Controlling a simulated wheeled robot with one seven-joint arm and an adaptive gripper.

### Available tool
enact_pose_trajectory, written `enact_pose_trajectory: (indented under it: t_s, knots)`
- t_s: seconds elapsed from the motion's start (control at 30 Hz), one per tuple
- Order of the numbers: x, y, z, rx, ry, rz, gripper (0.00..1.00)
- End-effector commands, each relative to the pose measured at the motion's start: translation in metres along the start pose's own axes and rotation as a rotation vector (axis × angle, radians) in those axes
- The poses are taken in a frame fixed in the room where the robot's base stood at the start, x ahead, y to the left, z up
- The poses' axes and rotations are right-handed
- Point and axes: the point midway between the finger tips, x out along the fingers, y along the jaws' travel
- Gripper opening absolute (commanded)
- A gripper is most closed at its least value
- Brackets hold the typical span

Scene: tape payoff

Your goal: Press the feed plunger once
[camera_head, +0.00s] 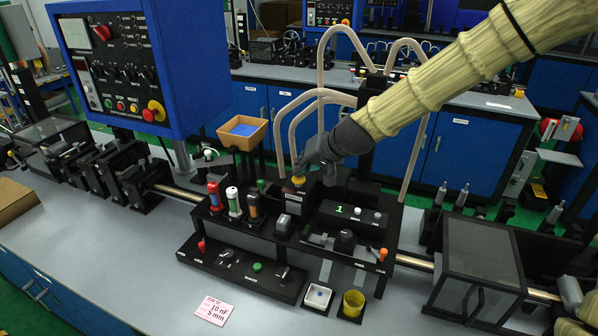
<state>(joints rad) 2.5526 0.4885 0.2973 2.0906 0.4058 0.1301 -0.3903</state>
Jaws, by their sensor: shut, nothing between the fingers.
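A yellow-topped knob (298,181) stands on the black station in the middle of the bench. It looks like the feed plunger, but I see no readable label on it. My gripper (301,170) is dark grey and shut, with nothing visible in it. It points down and left, with its fingertips right at or just above the yellow knob. I cannot tell whether they touch, or whether the knob is pressed down. The gripper partly hides the area behind the knob.
Red (214,195), white (234,200) and orange-black (253,207) upright cylinders stand left of the knob. A small display (339,210) shows a green 1. Beige hoses (323,97) arch behind. A blue control panel (130,70) stands at left, and a yellow cup (353,303) in front.

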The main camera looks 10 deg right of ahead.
Motion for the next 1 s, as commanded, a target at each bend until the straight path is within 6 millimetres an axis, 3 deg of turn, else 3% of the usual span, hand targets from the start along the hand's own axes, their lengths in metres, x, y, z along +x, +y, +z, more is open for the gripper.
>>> enact_pose_trajectory:
  t_s: [1.0]
  knots:
    - [-0.023, -0.017, -0.017, 0.0, -0.001, 0.0, 0.0]
